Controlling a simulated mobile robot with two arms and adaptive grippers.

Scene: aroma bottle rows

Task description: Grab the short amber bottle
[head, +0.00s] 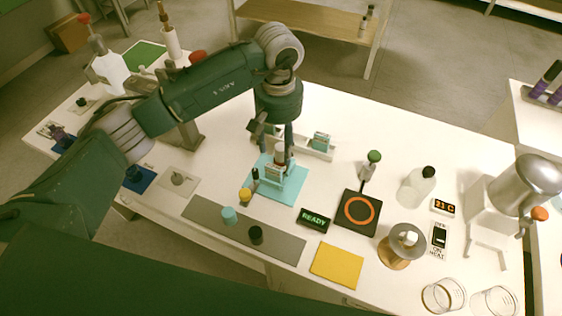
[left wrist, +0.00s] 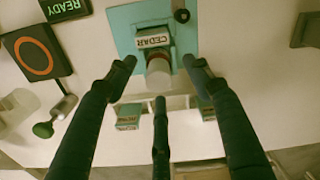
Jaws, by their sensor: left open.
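A short bottle (head: 273,172) with a CEDAR label and a pale cap stands on a teal mat (head: 292,186) in the head view. In the left wrist view its label (left wrist: 153,41) and cap (left wrist: 158,76) face me, with a little reddish-brown body between them. My left gripper (head: 276,145) points down over this bottle; its fingers are open around the cap, and I cannot tell if they touch it. The left gripper also shows in the left wrist view (left wrist: 160,70). My right gripper is not in view.
A white rack (head: 318,150) with labelled pieces stands just behind the mat. A READY display (head: 314,219) and a black plate with an orange ring (head: 358,213) lie to the right.

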